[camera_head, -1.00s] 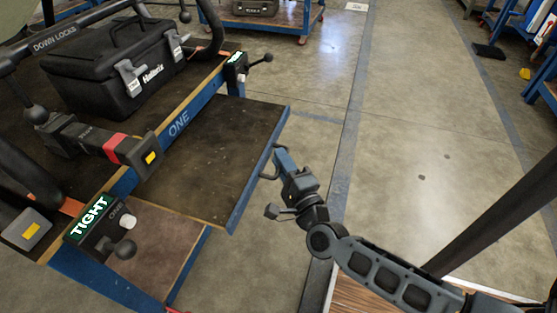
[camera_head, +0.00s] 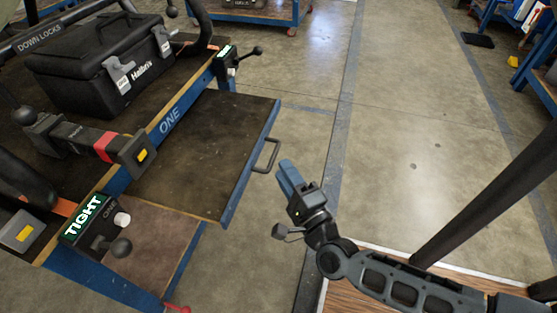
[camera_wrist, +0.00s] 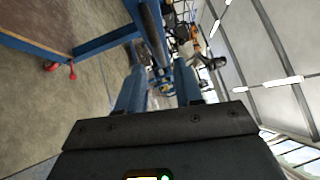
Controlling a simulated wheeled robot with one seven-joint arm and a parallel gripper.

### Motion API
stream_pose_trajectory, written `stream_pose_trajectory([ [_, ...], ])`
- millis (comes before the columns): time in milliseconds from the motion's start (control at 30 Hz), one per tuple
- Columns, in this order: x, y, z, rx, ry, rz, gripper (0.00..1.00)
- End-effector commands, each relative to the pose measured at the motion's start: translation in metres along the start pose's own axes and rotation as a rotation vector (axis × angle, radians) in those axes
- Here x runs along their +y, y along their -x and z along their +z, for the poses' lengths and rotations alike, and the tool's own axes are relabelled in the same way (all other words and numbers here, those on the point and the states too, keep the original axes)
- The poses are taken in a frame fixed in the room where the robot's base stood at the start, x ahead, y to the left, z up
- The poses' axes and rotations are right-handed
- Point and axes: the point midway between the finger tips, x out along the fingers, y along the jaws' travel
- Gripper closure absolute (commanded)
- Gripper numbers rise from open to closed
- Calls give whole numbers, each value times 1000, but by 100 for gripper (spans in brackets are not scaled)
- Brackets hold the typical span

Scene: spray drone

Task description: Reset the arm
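My gripper (camera_head: 288,172) is at the end of my grey arm, to the right of the blue cart. Its blue fingers point up and left, just right of a drawer handle (camera_head: 268,156), with a small gap seen between them and the handle. In the wrist view my gripper (camera_wrist: 160,85) has its two blue fingers apart, with nothing held between them. The drawer (camera_head: 205,150) marked ONE sticks out from the cart.
A black case (camera_head: 100,65) sits on the cart top. A dark post (camera_head: 490,205) rises at right. Open concrete floor (camera_head: 410,120) lies beyond my gripper.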

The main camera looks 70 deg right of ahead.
Motion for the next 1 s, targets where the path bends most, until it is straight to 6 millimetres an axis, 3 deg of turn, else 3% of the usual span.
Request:
stream_pose_trajectory([
  [200,0,16,0,0,0,0,65],
  [833,-1,18,1,-5,7,1,65],
  [1000,-16,41,17,-119,179,24,65],
])
